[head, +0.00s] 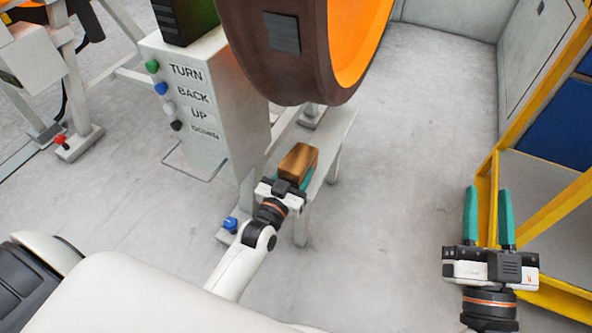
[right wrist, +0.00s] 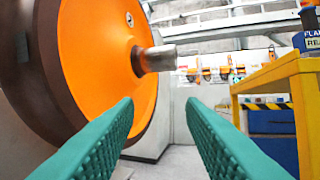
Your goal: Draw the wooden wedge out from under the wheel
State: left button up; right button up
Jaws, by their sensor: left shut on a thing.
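The wooden wedge (head: 298,161) is a brown block in the middle of the head view, over or on a narrow grey bench (head: 331,148). My left gripper (head: 286,184) is shut on the near end of the wedge. The large wheel (head: 277,75), brown-rimmed with an orange face, is above and behind the wedge, and a gap shows between them in the picture. The wheel also shows in the right wrist view (right wrist: 100,60). My right gripper (head: 488,218) is open and empty at the right, and its green fingers stand apart in the right wrist view (right wrist: 160,125).
A grey control post (head: 190,95) labelled TURN, BACK, UP and DOWN stands left of the wedge. A blue knob (head: 231,224) is low beside my left arm. A yellow-framed shelf (head: 545,190) is close to my right gripper. The floor between is clear.

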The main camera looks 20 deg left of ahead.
pick_arm(q)
jog(key=shift+s+r+p, duration=0.4)
jog(key=shift+p, duration=0.05)
jog(key=shift+s+r+p, duration=0.2)
jog(key=shift+s+p, duration=0.15)
jog(key=shift+p, duration=0.05)
pick_arm(e)
notch_tip(320, 180, down, 7)
jog(key=g+h, duration=0.1)
jog(key=g, duration=0.3)
jog(key=shift+w+d+r+g+h, duration=0.2)
jog(key=shift+w+d+g+h, duration=0.1)
jog(key=shift+d+h, duration=0.15)
